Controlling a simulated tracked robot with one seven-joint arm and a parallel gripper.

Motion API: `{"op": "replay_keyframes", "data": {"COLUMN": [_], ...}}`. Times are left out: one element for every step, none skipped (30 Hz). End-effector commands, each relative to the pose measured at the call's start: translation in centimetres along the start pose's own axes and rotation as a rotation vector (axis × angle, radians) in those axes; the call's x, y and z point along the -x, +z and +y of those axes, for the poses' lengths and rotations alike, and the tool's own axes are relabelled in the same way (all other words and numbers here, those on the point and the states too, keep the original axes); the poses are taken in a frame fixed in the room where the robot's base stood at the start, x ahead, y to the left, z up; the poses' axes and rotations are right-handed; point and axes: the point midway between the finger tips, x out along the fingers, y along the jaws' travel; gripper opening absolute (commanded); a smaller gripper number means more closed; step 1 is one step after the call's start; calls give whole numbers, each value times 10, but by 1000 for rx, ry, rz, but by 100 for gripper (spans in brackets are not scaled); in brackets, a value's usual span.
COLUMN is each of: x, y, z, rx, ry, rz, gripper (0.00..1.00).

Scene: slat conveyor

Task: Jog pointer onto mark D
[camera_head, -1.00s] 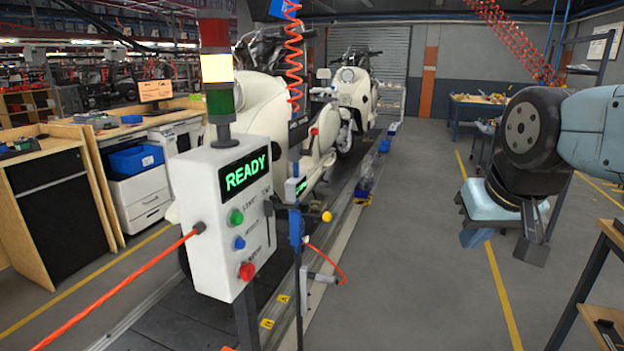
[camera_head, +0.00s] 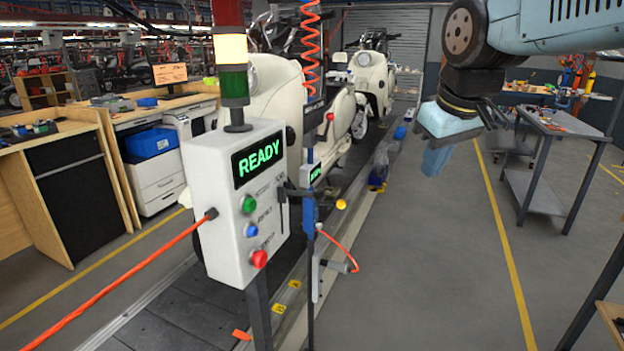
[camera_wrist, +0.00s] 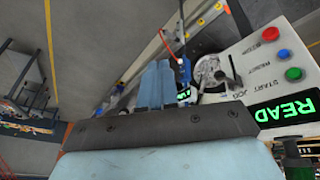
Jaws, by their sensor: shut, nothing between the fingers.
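The control box (camera_head: 222,205) stands left of centre in the head view, its green display (camera_head: 258,160) reading READY. An orange flag-like piece (camera_head: 241,334), perhaps the pointer, shows at the bottom. My gripper (camera_head: 433,161) is shut and empty, in the air right of the box. In the wrist view its pale blue fingers (camera_wrist: 158,72) are together beside the box (camera_wrist: 275,60), not visibly touching it.
A blue hanging tool (camera_head: 309,215) and orange hose (camera_head: 338,250) are beside the lever. Cream scooters (camera_head: 372,85) stand on the slat conveyor (camera_head: 165,318). A grey metal table (camera_head: 560,125) stands at right. The floor (camera_head: 430,270) between it and the conveyor is open.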

Motion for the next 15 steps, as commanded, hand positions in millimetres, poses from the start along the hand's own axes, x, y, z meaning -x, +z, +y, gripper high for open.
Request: {"op": "replay_keyframes", "data": {"x": [0,0,1,1,1,0,0,0,-1,-2,-2,-3,-4,-4,-5], "y": [-22,-33,-47,-58,-69,-84,-94,-103,-115,-124,-131,-140,-146,-152,-158], "z": [-10,-17,-25,-32,-40,-50,-59,-67,-78,-86,-95,-105,-112,-119,-127], "rx": [71,115,171,213,256,313,355,394,447,483,519,562,590,616,647], "ry": [-15,-23,-34,-43,-51,-63,-72,-81,-93,-101,-109,-119,-126,-132,-140], "rz": [-13,-20,-29,-34,-41,-48,-53,-59,-65,-69,-74,-77,-80,-83,-86], "gripper": [0,0,0,0,0,0,0,0,0,0,0,0,0,0,0]}}
